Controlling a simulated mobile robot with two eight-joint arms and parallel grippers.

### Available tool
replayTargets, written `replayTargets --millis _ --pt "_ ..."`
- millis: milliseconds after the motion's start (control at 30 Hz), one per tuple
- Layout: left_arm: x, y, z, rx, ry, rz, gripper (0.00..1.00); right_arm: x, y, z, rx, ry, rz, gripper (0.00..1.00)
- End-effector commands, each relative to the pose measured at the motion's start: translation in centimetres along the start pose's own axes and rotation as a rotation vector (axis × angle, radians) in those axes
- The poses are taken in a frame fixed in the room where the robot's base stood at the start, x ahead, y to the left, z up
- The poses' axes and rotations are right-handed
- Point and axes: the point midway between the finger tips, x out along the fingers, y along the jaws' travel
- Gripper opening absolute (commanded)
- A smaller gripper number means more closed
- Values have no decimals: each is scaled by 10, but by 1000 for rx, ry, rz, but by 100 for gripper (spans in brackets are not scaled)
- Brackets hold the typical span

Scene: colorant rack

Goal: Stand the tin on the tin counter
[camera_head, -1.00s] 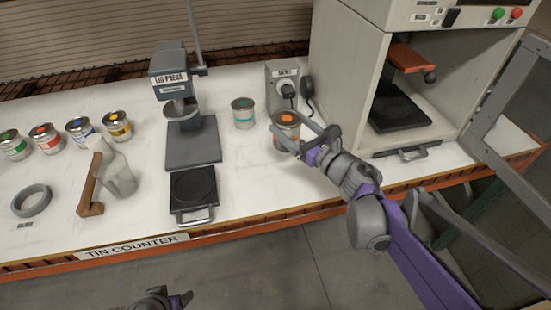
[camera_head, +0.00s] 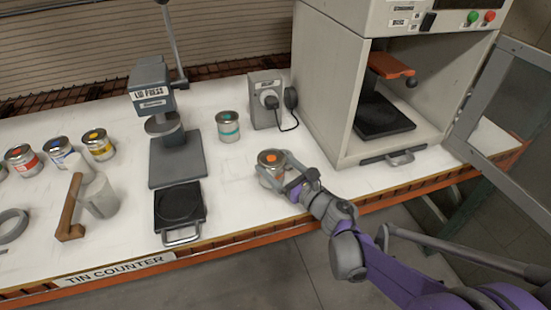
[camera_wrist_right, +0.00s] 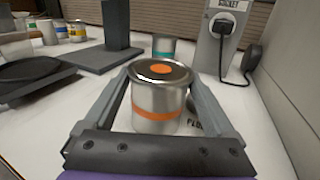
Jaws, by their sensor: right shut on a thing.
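The tin (camera_head: 270,166) is silver with an orange dot on its lid and an orange band. It is upright at the tin counter (camera_head: 225,185), between the lid press and the oven-like cabinet. My right gripper (camera_head: 283,178) is around it, and the right wrist view shows the tin (camera_wrist_right: 158,95) between the two fingers (camera_wrist_right: 160,95). Its base looks on or very close to the white top; I cannot tell if it touches. My left gripper is not in view.
A teal-banded tin (camera_head: 228,126) stands behind, near the socket box (camera_head: 266,98). The lid press (camera_head: 150,90) and its black plate (camera_head: 180,205) are to the left. The open cabinet (camera_head: 335,90) is to the right. Several tins stand at far left.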

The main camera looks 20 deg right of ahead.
Motion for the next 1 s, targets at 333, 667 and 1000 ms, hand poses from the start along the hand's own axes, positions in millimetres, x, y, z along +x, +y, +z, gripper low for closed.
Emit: replayTargets --millis 333,667,1000 --pt "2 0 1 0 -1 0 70 0 0 -3 1 0 0 17" --pt "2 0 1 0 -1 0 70 0 0 -2 0 0 0 100" --pt "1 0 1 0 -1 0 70 -44 -1 0 -1 0 -5 100"
